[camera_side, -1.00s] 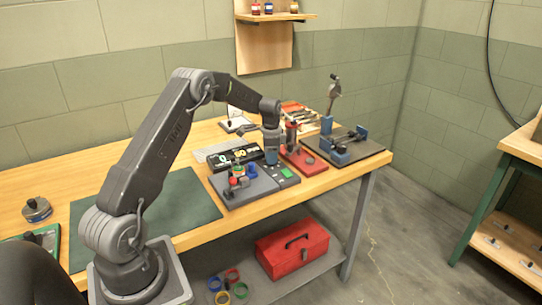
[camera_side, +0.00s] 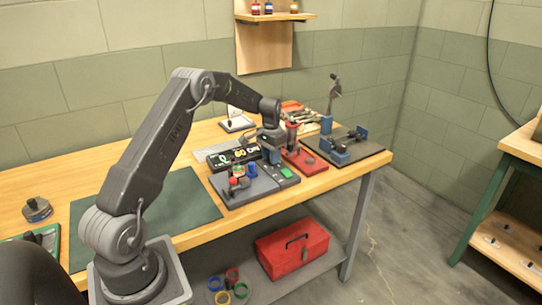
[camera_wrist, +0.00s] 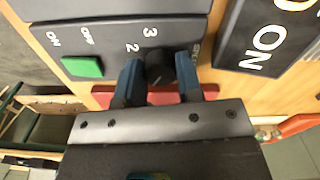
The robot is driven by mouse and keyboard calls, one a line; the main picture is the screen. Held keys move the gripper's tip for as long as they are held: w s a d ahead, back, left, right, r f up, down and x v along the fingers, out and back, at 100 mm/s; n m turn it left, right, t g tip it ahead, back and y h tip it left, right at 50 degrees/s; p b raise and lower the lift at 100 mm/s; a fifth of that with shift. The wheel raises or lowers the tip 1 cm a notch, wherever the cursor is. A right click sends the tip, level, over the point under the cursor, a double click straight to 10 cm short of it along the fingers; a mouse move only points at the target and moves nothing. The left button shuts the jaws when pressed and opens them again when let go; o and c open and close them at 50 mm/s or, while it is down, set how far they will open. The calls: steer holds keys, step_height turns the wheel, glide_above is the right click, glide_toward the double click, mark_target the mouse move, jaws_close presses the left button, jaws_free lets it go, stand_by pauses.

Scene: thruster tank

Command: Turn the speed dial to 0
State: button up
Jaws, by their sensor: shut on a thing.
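The speed dial (camera_wrist: 158,64) is a dark round knob on a grey control panel (camera_wrist: 112,50), with the numerals 2 and 3 printed beside it. My gripper (camera_wrist: 159,76) has its two blue fingers on either side of the knob, shut on it. The other numerals, including 0, are hidden or not readable. In the side view my gripper (camera_side: 271,152) points down at the panel (camera_side: 240,199), and the dial is hidden behind the fingers. Which mark the dial points to, I cannot tell.
A green switch (camera_wrist: 82,67) with ON and OFF labels sits beside the dial. A black display (camera_side: 233,160) stands behind the panel. A red-based fixture (camera_side: 304,161) stands close on the right.

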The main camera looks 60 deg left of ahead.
steer(key=shift+n, duration=1.3)
steer(key=shift+r+n, duration=0.1)
steer(key=shift+n, duration=0.2)
steer(key=o, duration=0.9)
steer(key=shift+o, duration=0.2)
step_height(320, 180, up, 14)
